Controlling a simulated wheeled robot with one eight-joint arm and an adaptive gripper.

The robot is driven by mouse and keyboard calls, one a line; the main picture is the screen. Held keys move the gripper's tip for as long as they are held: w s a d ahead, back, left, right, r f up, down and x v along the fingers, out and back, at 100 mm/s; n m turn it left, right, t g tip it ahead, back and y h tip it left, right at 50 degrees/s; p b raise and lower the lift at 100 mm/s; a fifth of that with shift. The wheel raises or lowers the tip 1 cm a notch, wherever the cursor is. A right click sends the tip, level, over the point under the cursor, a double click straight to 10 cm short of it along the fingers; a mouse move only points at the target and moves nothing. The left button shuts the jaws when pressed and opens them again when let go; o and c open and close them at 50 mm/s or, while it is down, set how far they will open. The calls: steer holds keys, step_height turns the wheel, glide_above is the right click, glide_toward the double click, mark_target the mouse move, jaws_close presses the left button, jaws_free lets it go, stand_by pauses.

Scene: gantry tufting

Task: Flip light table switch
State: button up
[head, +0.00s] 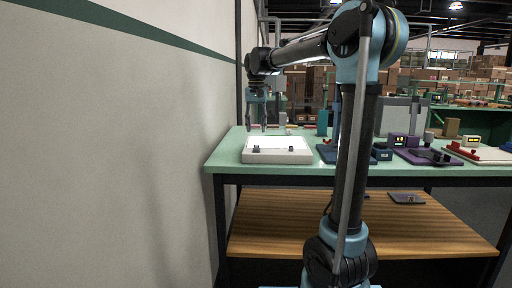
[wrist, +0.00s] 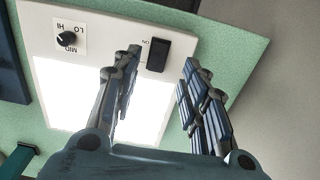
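The light table (head: 277,158) is a white box with a bright white panel on the green bench, at the left in the head view. In the wrist view its white frame (wrist: 112,28) carries a black rocker switch (wrist: 158,54) marked ON and a black knob (wrist: 66,39) marked LO, MID, HI. The panel (wrist: 75,88) looks bright and lit. My gripper (wrist: 162,59) is open and empty. Its fingertips appear on either side of the switch in the wrist view; contact cannot be told. In the head view my gripper (head: 264,128) hangs above the light table's far part.
The green bench (head: 226,150) has a wall (head: 120,140) close on its left. Right of the light table stand a blue device (head: 382,153), a purple device (head: 425,157) and a red fixture (head: 463,152). A wooden shelf (head: 280,222) lies below.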

mark_target(256, 149)
step_height(256, 149, down, 9)
steer(key=shift+r, duration=0.15)
stand_by(0.4)
jaws_close()
